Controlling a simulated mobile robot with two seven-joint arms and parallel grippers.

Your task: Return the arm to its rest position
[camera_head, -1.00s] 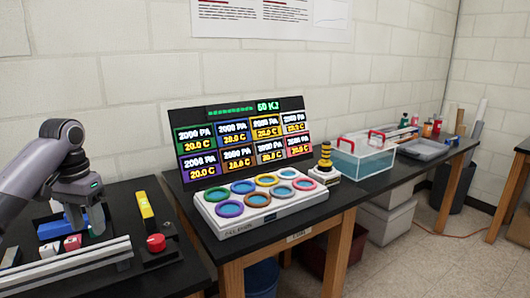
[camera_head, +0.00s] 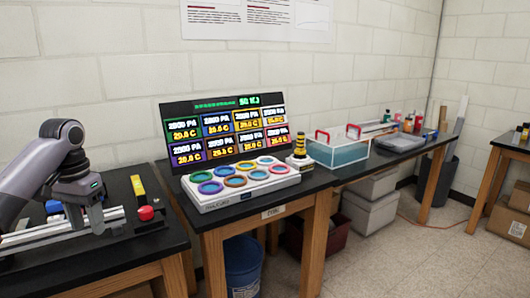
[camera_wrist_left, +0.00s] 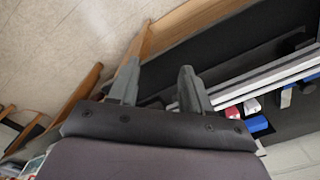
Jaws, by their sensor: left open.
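My left arm comes in from the left in the head view. Its gripper (camera_head: 86,219) points down over the near-left black bench (camera_head: 108,258), beside a light metal extrusion rail (camera_head: 40,238). In the left wrist view the left gripper (camera_wrist_left: 158,84) has its two fingers apart with nothing between them. The rail (camera_wrist_left: 265,82) passes to the right of the fingers there. My right gripper is not in view.
A red button (camera_head: 146,213) and yellow bar (camera_head: 137,186) are just right of the gripper. Further right stand a white panel with coloured rings (camera_head: 205,202), a screen (camera_head: 228,128) and a clear water tank (camera_head: 338,153). Open floor (camera_head: 350,255) lies at the lower right.

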